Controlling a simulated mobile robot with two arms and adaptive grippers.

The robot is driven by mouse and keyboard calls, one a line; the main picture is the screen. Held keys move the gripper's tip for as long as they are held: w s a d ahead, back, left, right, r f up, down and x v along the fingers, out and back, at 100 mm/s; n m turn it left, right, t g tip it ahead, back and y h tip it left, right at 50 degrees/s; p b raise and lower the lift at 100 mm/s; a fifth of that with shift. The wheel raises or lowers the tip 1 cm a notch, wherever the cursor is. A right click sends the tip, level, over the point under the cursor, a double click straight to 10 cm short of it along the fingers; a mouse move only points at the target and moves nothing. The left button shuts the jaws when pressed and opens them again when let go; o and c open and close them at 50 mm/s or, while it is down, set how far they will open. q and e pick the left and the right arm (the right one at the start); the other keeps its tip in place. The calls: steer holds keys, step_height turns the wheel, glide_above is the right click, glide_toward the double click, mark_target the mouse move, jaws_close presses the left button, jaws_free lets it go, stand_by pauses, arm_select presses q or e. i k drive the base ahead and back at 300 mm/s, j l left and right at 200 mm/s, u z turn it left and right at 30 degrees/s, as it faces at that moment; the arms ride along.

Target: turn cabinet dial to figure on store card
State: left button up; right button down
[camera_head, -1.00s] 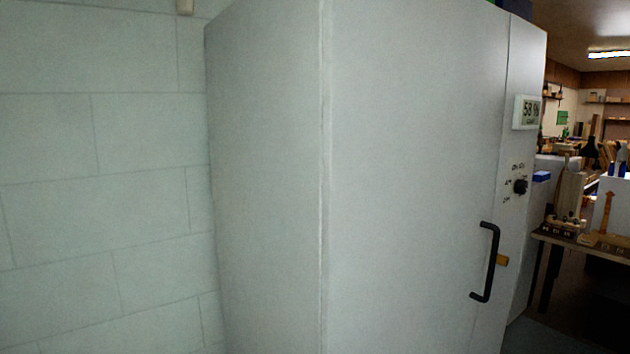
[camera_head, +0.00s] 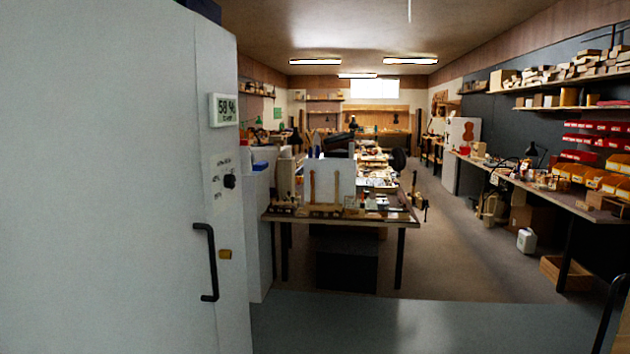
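The tall pale grey cabinet (camera_head: 120,200) fills the left of the head view, its door shut. Its black dial (camera_head: 230,181) sits on the narrow front strip, with small dark markings around it that are too small to read. A white display (camera_head: 223,110) above the dial shows about "58 %". A black door handle (camera_head: 207,262) is below and left of the dial, with a small brass-coloured piece (camera_head: 225,254) beside it. I cannot make out a store card. Neither of my grippers is in view.
A crowded workbench (camera_head: 390,218) stands beyond the cabinet. A long side bench (camera_head: 545,188) runs along the right wall, with orange bins (camera_head: 590,178) and shelves above. The floor aisle (camera_head: 470,265) between them is open. A grey surface (camera_head: 420,325) spans the near foreground.

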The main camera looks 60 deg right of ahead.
mark_target(230, 180)
steer(key=z, duration=1.45)
